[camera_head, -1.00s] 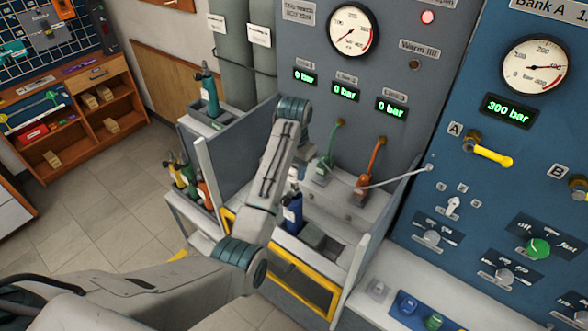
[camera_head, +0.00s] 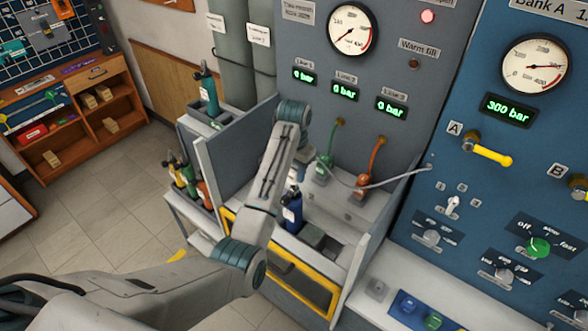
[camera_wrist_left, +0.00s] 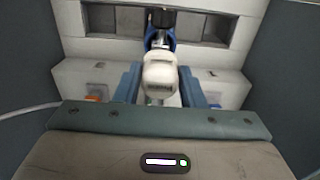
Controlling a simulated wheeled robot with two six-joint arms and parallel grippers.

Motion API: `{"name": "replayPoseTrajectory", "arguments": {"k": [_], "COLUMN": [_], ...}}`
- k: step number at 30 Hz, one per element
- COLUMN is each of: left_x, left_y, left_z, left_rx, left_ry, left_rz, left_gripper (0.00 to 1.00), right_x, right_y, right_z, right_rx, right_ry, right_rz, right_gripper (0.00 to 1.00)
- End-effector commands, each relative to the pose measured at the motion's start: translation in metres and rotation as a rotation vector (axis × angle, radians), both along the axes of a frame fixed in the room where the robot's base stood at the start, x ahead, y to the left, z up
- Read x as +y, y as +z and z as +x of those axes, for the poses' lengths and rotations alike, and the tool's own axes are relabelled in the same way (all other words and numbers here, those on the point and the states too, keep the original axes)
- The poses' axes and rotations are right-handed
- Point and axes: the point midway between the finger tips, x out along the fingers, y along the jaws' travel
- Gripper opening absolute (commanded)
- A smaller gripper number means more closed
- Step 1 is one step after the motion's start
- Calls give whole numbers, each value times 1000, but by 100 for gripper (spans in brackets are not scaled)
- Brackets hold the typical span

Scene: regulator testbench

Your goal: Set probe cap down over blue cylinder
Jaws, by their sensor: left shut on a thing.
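A white, rounded probe cap (camera_wrist_left: 160,75) sits between the two blue fingers of my left gripper (camera_wrist_left: 160,92), which is shut on it. The blue cylinder (camera_head: 292,210) stands upright in the bench bay, just right of my forearm in the head view. In the left wrist view its blue body and dark top (camera_wrist_left: 160,32) show beyond the cap, partly hidden by it. The cap overlaps the cylinder in that picture; I cannot tell whether they touch. In the head view my arm hides most of the gripper. My right gripper is not in view.
Grey side walls (camera_head: 365,235) and a yellow-edged front (camera_head: 300,285) bound the bay. A green connector (camera_head: 322,168) and an orange connector (camera_head: 361,188) stand behind it. A thin pale cable (camera_head: 400,178) crosses from the right wall. Several cylinders stand at the left (camera_head: 185,180).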

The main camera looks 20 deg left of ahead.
Motion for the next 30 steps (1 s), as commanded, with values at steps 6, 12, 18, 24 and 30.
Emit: {"name": "replayPoseTrajectory", "arguments": {"k": [6,12,18,24,30], "left_x": [0,0,0,0,0], "left_y": [-3,-7,-10,-13,-16], "left_z": [0,0,0,0,0], "left_rx": [-1,-1,0,0,0], "left_ry": [0,0,0,0,0], "left_rz": [0,0,0,0,0], "left_gripper": [12,12,12,12,12], "right_x": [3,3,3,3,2], "right_y": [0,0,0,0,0], "right_z": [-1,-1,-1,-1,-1], "right_rx": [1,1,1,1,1], "right_ry": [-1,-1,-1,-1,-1], "right_rz": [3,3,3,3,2], "right_gripper": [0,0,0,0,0]}}
